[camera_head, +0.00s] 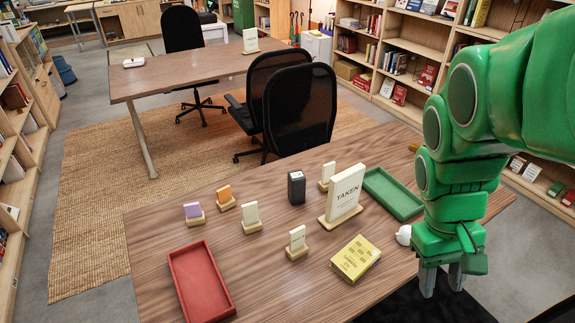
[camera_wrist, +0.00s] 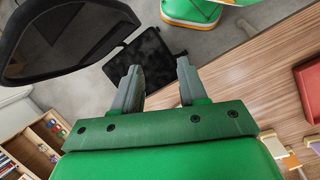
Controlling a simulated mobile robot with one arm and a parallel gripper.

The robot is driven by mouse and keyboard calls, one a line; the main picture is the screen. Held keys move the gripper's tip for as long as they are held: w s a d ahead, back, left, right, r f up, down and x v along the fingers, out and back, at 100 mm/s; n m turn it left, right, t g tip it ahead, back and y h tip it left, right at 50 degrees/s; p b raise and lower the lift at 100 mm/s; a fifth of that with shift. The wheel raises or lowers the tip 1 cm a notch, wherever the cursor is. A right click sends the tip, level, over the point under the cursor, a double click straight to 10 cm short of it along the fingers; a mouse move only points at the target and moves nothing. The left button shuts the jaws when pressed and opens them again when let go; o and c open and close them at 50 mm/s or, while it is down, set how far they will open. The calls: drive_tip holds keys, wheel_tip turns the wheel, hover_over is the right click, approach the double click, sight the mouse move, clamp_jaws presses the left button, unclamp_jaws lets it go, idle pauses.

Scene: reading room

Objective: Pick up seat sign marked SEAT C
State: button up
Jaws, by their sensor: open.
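Several small signs stand on wooden bases on the near table: a purple one (camera_head: 193,211), an orange one (camera_head: 224,196), and cream ones at centre-left (camera_head: 251,214), front (camera_head: 297,239) and back (camera_head: 327,174). Their lettering is too small to read, so I cannot tell which is SEAT C. A larger cream sign (camera_head: 345,192) reads TAKEN. My gripper (camera_head: 442,282) hangs at the right, by the table's near right edge, apart from all the signs. In the wrist view its two fingers (camera_wrist: 158,78) are open with nothing between them.
A red tray (camera_head: 201,283) lies at front left and a green tray (camera_head: 393,194) at back right. A black box (camera_head: 296,188) and a yellow box (camera_head: 356,258) stand among the signs. A white rounded object (camera_head: 404,235) is beside my arm. Black chairs (camera_head: 300,108) stand behind the table.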

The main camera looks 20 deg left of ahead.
drive_tip(key=w+a+f+n+h, duration=0.1)
drive_tip(key=w+a+n+h, duration=0.15)
drive_tip(key=w, duration=0.55)
drive_tip(key=w+a+f+n+h, duration=0.1)
drive_tip(key=w+a+n+h, duration=0.15)
drive_tip(key=w, duration=0.45)
drive_tip(key=w+a+f+n+t+h, duration=0.1)
drive_tip(key=w+a+f+n+t, duration=0.15)
drive_tip(key=w+a, duration=0.35)
drive_tip(key=w+a+f+n+t+h, duration=0.1)
drive_tip(key=w+a+f+n, duration=0.1)
drive_tip(key=w+a+n, duration=0.35)
drive_tip(key=s+a+f+n+t, duration=0.1)
drive_tip(key=a+f+n+t, duration=0.2)
drive_tip(key=a+f, duration=0.55)
drive_tip(key=a+f+n+t, duration=0.2)
drive_tip(key=a+f+n, duration=0.1)
drive_tip(key=a, duration=1.1)
drive_tip(key=s+a+f+n+t, duration=0.1)
drive_tip(key=a+f+n+t, duration=0.3)
drive_tip(key=a, duration=0.8)
drive_tip(key=m+g+h, duration=0.1)
hover_over(256, 221)
drive_tip(key=shift+w+a+f, duration=0.1)
drive_tip(key=shift+w+f, duration=0.05)
drive_tip(key=shift+f, duration=0.85)
drive_tip(key=shift+w+f, duration=0.15)
drive_tip(key=shift+f, duration=0.8)
clamp_jaws()
